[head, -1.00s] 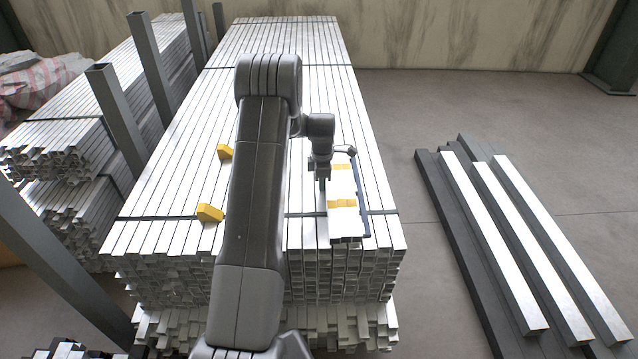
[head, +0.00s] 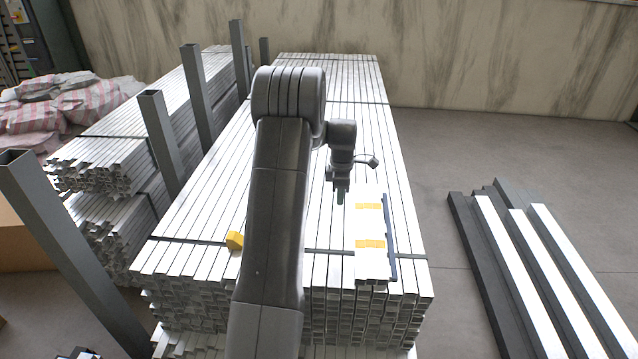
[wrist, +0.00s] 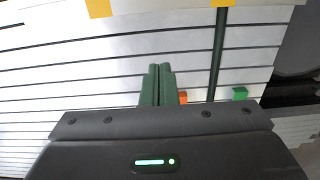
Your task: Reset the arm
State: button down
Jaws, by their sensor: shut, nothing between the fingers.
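My arm crosses the middle of the head view, and my gripper (head: 341,197) points down above the stack of pale metal bars (head: 200,215). It is beside the far left corner of a white piece with yellow bands (head: 370,225). In the wrist view my gripper's two dark green fingers (wrist: 159,70) are together with nothing between them. The gap between the fingertips and the bars is hard to judge.
A yellow block (head: 234,241) sits on the stack left of my arm. A dark strip (head: 390,238) runs along the white piece. Grey posts (head: 160,140) stand at left. More bars (head: 500,250) lie on the right floor. The wrist view shows small orange (wrist: 183,97) and green (wrist: 240,93) blocks.

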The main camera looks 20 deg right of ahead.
aim_at(343, 228)
dwell(0.3)
notch_tip(343, 228, down, 9)
jog(key=shift+f+b, duration=0.1)
jog(key=shift+b, duration=0.4)
jog(key=d, duration=0.1)
jog(key=s+d, duration=0.2)
jog(key=shift+d+f, duration=0.3)
jog(key=shift+d, duration=0.05)
jog(key=shift+w+a, duration=0.6)
jog(key=shift+a, duration=0.35)
jog(key=shift+w+a, duration=0.15)
jog(key=shift+a, duration=0.25)
jog(key=shift+d, duration=0.1)
